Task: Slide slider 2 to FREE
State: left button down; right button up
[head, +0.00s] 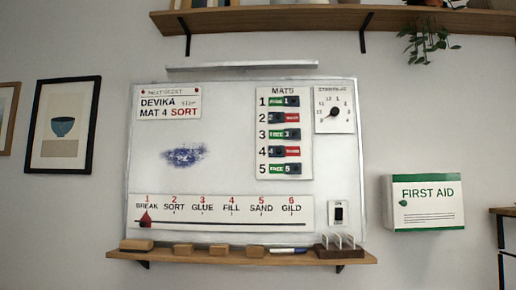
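The MATS panel (284,174) is on the upper right part of the whiteboard and has several numbered rows, each with a small slider. In row 2, slider 2 (275,118) sits at the left end of its slot. A red label (292,118) shows to its right, too small to read surely. Slider 4 (274,152) also sits left with red showing. Slider 1 (289,101), slider 3 (293,134) and slider 5 (293,169) sit right, with green showing on their left. Neither of my grippers is in view.
The whiteboard (230,140) hangs above a wooden ledge (190,257) holding blocks, a marker (287,250) and a dark card holder (338,252). A dial (334,112) is right of the panel. A first aid box (428,205) juts out at right. A shelf (300,20) runs above.

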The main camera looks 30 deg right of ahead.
aim_at(273, 117)
jog(key=z, duration=1.3)
